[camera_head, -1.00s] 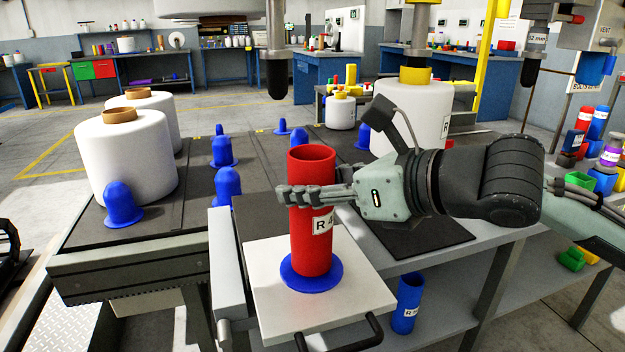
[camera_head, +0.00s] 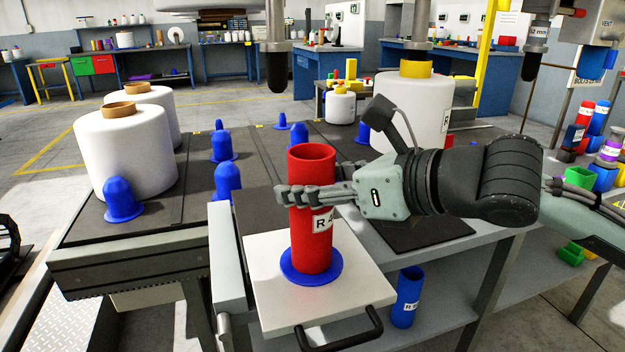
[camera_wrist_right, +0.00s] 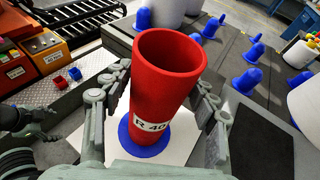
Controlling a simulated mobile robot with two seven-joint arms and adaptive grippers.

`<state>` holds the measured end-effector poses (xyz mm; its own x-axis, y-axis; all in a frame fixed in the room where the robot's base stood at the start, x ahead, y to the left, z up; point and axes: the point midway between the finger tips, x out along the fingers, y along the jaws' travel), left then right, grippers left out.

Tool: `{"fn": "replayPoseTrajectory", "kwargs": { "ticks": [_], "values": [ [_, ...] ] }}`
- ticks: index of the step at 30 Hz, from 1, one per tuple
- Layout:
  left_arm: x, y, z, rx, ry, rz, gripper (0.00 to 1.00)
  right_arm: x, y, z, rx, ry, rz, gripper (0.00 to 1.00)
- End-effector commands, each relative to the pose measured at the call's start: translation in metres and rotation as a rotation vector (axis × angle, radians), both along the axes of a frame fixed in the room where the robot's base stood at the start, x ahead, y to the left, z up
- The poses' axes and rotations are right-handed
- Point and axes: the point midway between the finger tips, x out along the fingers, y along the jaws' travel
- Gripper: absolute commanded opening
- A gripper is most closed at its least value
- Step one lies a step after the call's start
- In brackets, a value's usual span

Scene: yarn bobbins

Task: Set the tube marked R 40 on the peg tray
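The red tube marked R 40 (camera_head: 311,240) stands upright on the white peg tray (camera_head: 262,300), with a blue round base (camera_head: 293,278) showing around its foot. It also shows in the right wrist view (camera_wrist_right: 160,95), open end toward the camera. The peg inside the tube is hidden. My right gripper (camera_head: 312,197) reaches in from the right at the tube's upper half.
Large white bobbins (camera_head: 124,155) and several blue pegs (camera_head: 228,182) stand on the dark table left and behind. Another white bobbin (camera_head: 412,110) stands behind my right arm. A blue tube (camera_head: 407,297) stands on the lower shelf. A dark handle (camera_head: 345,338) fronts the tray.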

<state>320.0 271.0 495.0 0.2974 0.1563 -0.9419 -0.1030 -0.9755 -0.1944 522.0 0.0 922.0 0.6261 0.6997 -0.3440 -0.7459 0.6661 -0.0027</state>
Motion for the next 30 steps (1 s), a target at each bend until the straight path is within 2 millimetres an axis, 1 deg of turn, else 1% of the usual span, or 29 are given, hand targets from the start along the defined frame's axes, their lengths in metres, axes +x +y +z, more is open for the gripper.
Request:
{"fn": "replayPoseTrajectory", "kwargs": {
  "ticks": [1,3,13,17,24,30],
  "values": [
    [0.0,0.0,0.0,0.0,0.0,0.0,0.76,0.0,0.0,0.0,0.0,0.0,0.0,0.68],
    [0.0,0.0,0.0,0.0,0.0,0.0,0.76,0.0,0.0,0.0,0.0,0.0,0.0,0.75],
    [-0.001,0.0,-0.001,0.0,0.002,0.001,0.76,-0.001,-0.002,0.001,-0.001,-0.001,-0.001,0.75],
    [-0.001,0.0,-0.001,0.0,0.001,0.0,0.76,-0.011,-0.014,0.007,-0.001,-0.003,-0.002,0.75],
    [0.0,0.0,0.0,0.0,0.001,0.0,0.76,-0.035,-0.042,0.02,-0.001,-0.003,-0.003,0.75],
    [0.0,0.0,0.0,0.0,0.001,0.0,0.76,-0.046,-0.052,0.026,0.0,-0.002,-0.001,0.75]
  ]
}}
